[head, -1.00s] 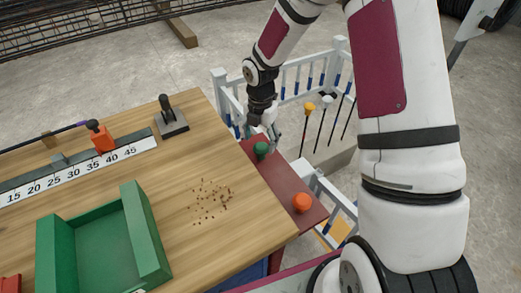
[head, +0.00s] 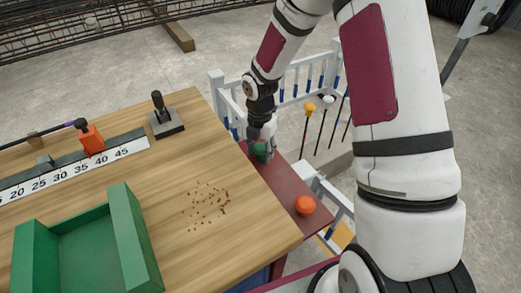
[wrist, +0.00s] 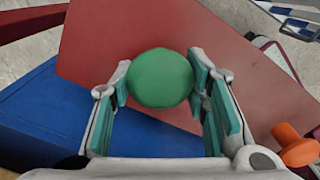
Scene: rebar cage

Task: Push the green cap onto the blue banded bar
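The green cap (head: 261,152) stands on the dark red board beside the wooden table. In the wrist view the green cap (wrist: 161,78) shows as a round dome between my fingers. My gripper (head: 263,148) is lowered over it; in the wrist view my gripper (wrist: 160,80) has its teal-padded fingers spread on both sides, very close to the cap. Firm contact is not visible. Thin dark bars stand at the white railing, one with a yellow-orange cap (head: 310,107) and one with a white cap (head: 327,99). I cannot make out a blue band on any.
An orange cap (head: 305,205) sits at the near end of the red board (head: 285,183). The white railing (head: 222,95) with blue marks stands behind. The table (head: 180,175) carries a green tray (head: 135,240), a ruler (head: 75,172), an orange clamp (head: 91,138) and brown crumbs.

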